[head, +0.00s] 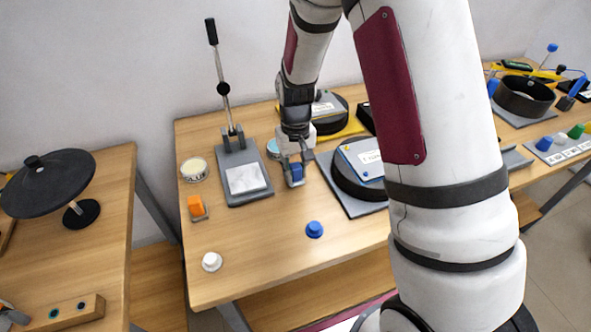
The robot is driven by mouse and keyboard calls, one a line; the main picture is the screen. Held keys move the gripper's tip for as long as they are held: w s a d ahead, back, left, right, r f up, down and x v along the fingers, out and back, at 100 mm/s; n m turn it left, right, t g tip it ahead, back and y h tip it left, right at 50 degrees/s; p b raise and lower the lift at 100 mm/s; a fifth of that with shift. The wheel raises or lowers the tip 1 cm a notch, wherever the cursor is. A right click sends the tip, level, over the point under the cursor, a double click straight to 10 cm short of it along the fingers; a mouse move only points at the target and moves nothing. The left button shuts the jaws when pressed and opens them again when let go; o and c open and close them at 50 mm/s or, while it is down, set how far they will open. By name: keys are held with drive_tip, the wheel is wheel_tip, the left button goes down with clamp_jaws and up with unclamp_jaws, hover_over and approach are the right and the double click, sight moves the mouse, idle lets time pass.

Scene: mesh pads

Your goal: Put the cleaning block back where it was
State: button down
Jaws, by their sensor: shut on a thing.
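My gripper (295,172) hangs fingers down over the middle of the wooden table, just right of the grey press base. It is shut on a small blue-grey block (296,174), which is probably the cleaning block. The fingers hide part of it, and I cannot tell if it touches the table. No marked place for the block is plain to see.
A lever press (258,198) with a white sheet stands left of my gripper. A round black pad on a grey plate (368,209) is close on the right. A tin (194,168), orange block (195,206), white knob (212,261) and blue knob (314,229) stand around.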

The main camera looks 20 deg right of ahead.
sight(296, 166)
drive_tip(key=shift+f, duration=0.2)
drive_tip(key=c, duration=1.3)
unclamp_jaws()
drive_tip(key=shift+c, duration=0.2)
wheel_tip(296, 166, up, 12)
drive_tip(key=shift+f, duration=0.25)
drive_tip(key=s+r+t, duration=0.2)
drive_tip(key=s+r, duration=1)
drive_tip(key=r, duration=0.1)
drive_tip(key=s+r+t, duration=0.2)
drive_tip(key=s, duration=1.1)
drive_tip(key=shift+d+r, duration=0.15)
drive_tip(key=shift+r, duration=0.15)
